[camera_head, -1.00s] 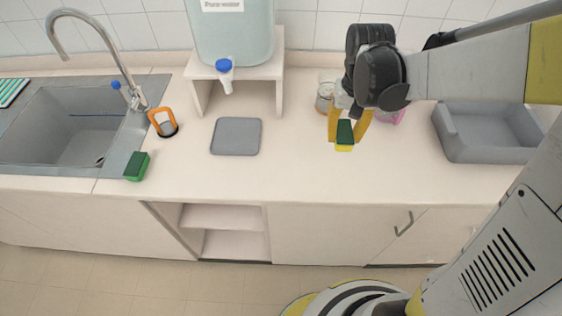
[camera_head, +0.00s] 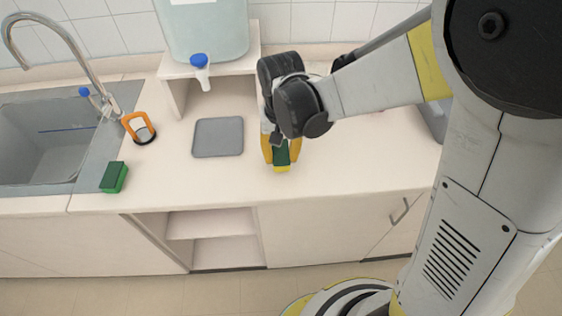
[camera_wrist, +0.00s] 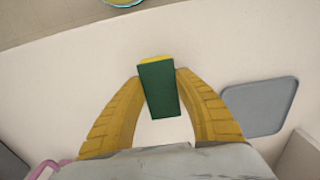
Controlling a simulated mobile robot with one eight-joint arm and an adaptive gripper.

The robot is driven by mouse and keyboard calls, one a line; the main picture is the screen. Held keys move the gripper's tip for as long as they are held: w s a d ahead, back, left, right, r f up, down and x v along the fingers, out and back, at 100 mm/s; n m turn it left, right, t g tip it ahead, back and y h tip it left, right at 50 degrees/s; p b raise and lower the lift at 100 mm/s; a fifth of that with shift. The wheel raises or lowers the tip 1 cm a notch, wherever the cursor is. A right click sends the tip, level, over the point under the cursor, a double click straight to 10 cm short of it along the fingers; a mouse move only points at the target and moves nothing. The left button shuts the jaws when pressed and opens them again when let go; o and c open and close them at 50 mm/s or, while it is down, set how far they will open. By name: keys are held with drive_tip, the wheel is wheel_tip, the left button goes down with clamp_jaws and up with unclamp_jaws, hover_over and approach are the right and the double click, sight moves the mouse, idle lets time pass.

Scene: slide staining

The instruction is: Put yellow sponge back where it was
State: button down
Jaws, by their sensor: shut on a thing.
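The yellow sponge (camera_head: 282,168) with a dark green scouring side is held between the yellow fingers of my gripper (camera_head: 281,155). In the head view it is over the counter, right of the grey mat. In the wrist view the sponge (camera_wrist: 160,90) shows its green face, with a thin yellow edge at the top, and my gripper's fingertips (camera_wrist: 158,80) press its two sides. I cannot tell how high above the counter it is. A green sponge (camera_head: 114,177) sits on the counter beside the sink's right front corner.
The grey mat (camera_head: 218,137) lies on the counter, also in the wrist view (camera_wrist: 262,104). Left are the sink (camera_head: 40,150), faucet (camera_head: 60,32) and an orange-handled item (camera_head: 138,127). A water container (camera_head: 208,30) stands on a white stand (camera_head: 175,90). Counter between green sponge and mat is free.

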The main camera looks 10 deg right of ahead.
drive_tip(key=shift+f+b, duration=0.3)
drive_tip(key=shift+f, duration=0.85)
drive_tip(key=shift+f, duration=0.25)
drive_tip(key=c, duration=1)
unclamp_jaws()
drive_tip(key=shift+r, duration=0.2)
